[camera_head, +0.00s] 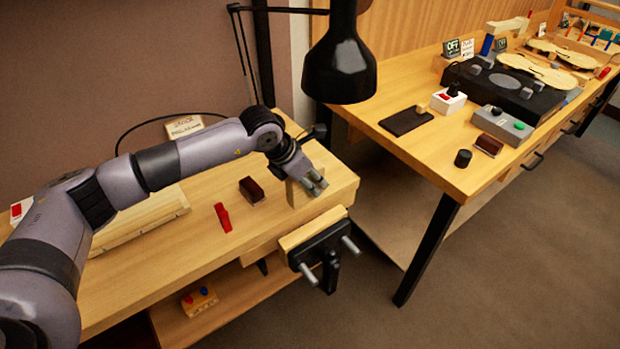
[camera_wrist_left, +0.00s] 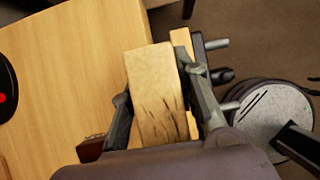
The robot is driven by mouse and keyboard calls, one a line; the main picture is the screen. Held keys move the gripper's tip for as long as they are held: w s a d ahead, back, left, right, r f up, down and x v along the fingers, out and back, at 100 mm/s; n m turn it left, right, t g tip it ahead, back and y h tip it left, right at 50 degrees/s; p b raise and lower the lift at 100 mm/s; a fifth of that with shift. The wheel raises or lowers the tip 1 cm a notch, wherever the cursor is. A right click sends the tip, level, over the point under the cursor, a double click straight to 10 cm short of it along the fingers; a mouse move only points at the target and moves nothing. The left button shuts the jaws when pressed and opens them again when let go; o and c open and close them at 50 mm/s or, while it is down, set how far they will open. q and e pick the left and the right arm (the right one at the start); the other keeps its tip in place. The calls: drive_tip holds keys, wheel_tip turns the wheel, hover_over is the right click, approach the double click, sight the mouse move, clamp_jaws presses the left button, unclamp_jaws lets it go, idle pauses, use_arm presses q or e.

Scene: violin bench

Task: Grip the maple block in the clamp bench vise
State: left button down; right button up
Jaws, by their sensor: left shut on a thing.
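The maple block (camera_head: 297,193) is pale wood and stands at the right end of the near bench. My left gripper (camera_head: 314,184) is shut on it, and the fingers hide part of it. In the left wrist view the block (camera_wrist_left: 156,95) lies between the two fingers (camera_wrist_left: 163,108), with dark streaks on its face. The bench vise (camera_head: 320,247) is on the bench's front edge, with a wooden jaw, a black plate and two metal rods. In the wrist view the vise (camera_wrist_left: 198,48) shows just right of the block. I cannot tell whether the block touches the bench.
A dark brown block (camera_head: 252,190) and a red tool (camera_head: 222,217) lie on the bench left of the gripper. A black lamp (camera_head: 342,62) hangs above and behind. A second bench (camera_head: 440,160) with several items stands at right, across a gap.

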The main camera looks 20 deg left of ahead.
sight(312, 196)
use_arm(q)
drive_tip(key=shift+b, duration=0.45)
drive_tip(key=shift+f+b, duration=2.35)
drive_tip(key=shift+f, duration=0.5)
drive_tip(key=shift+b, duration=0.6)
drive_tip(key=shift+f+b, duration=1.05)
drive_tip(key=shift+f, duration=0.15)
drive_tip(key=shift+f, duration=0.1)
drive_tip(key=shift+s+a+f+b, duration=0.1)
drive_tip(key=shift+f+b, duration=0.3)
drive_tip(key=shift+b, duration=0.05)
drive_tip(key=shift+r, duration=0.1)
drive_tip(key=shift+r, duration=0.15)
